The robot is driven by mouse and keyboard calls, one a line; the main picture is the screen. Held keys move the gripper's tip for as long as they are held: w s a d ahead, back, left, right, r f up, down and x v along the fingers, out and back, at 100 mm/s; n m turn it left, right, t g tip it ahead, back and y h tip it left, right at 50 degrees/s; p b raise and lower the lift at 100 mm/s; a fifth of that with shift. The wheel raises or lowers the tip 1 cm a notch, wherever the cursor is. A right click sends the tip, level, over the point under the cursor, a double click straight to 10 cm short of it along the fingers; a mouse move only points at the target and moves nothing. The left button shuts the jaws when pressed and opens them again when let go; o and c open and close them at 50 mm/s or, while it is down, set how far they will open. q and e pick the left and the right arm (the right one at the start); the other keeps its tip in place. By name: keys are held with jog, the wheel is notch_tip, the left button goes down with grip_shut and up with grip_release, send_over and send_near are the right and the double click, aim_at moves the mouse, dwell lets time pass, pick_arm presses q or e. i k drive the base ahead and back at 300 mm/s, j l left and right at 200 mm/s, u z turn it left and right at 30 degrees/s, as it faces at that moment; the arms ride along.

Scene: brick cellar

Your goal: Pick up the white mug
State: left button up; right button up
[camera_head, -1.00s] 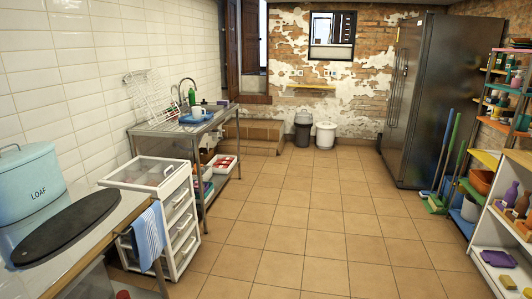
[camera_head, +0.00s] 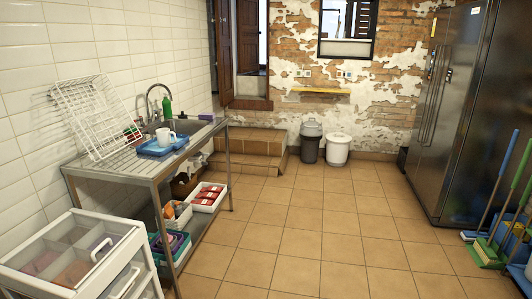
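The white mug (camera_head: 166,137) stands upright on a blue tray (camera_head: 151,151). The tray lies on the metal sink table (camera_head: 128,168) along the left wall. Neither of my grippers shows in the camera_head view.
A white drawer unit (camera_head: 75,250) stands at the lower left, before the sink table. A white dish rack (camera_head: 97,117), a green bottle (camera_head: 167,106) and a tap are by the sink. Two bins, a dark one (camera_head: 310,143) and a white one (camera_head: 338,150), stand at the back. The tiled floor (camera_head: 310,235) is open in the middle.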

aim_at(164, 136)
jog(key=i+u, duration=0.1)
jog(key=i, duration=0.45)
jog(key=i+l+u, duration=0.1)
jog(key=i, duration=0.45)
jog(key=i+l+u, duration=0.1)
jog(key=i, duration=0.45)
jog(key=i+l+u, duration=0.1)
jog(key=i+l, duration=0.15)
jog(key=i, duration=0.3)
jog(key=i+j+u, duration=0.2)
jog(key=i+u, duration=0.8)
jog(key=i+l+u, duration=0.1)
jog(key=i+u, duration=0.2)
jog(key=u, duration=0.2)
